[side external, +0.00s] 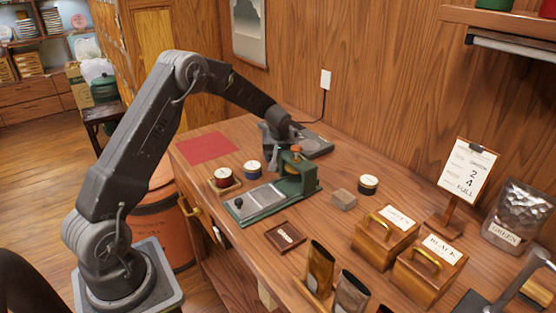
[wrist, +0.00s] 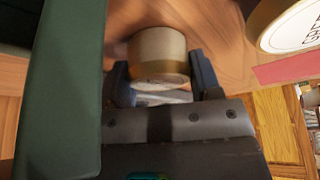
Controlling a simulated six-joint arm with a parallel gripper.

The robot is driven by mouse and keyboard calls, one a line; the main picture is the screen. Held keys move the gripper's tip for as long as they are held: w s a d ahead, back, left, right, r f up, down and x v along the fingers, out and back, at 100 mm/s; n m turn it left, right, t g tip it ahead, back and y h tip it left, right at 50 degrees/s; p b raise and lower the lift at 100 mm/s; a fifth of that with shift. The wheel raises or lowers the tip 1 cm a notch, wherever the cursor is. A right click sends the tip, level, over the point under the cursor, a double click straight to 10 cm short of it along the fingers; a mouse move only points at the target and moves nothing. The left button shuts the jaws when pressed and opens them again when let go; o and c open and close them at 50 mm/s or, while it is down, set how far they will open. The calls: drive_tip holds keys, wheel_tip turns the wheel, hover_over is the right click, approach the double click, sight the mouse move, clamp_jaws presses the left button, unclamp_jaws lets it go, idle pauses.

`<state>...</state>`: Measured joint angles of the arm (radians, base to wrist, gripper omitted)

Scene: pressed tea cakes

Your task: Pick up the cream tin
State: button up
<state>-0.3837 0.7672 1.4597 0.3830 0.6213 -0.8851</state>
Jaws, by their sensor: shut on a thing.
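The cream tin (wrist: 158,50), pale with a gold band, sits between the two fingers of my gripper (wrist: 163,80) in the wrist view. My gripper is shut on it. In the side view my gripper (side external: 283,143) is behind the green press (side external: 296,177), and the cream tin cannot be made out there. The press's green body (wrist: 62,90) fills the left of the wrist view, close beside my gripper.
Wooden boxes (side external: 385,240) stand at the front right. A red mat (side external: 207,148) lies at the left.

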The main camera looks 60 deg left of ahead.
drive_tip(key=shift+c, duration=1.3)
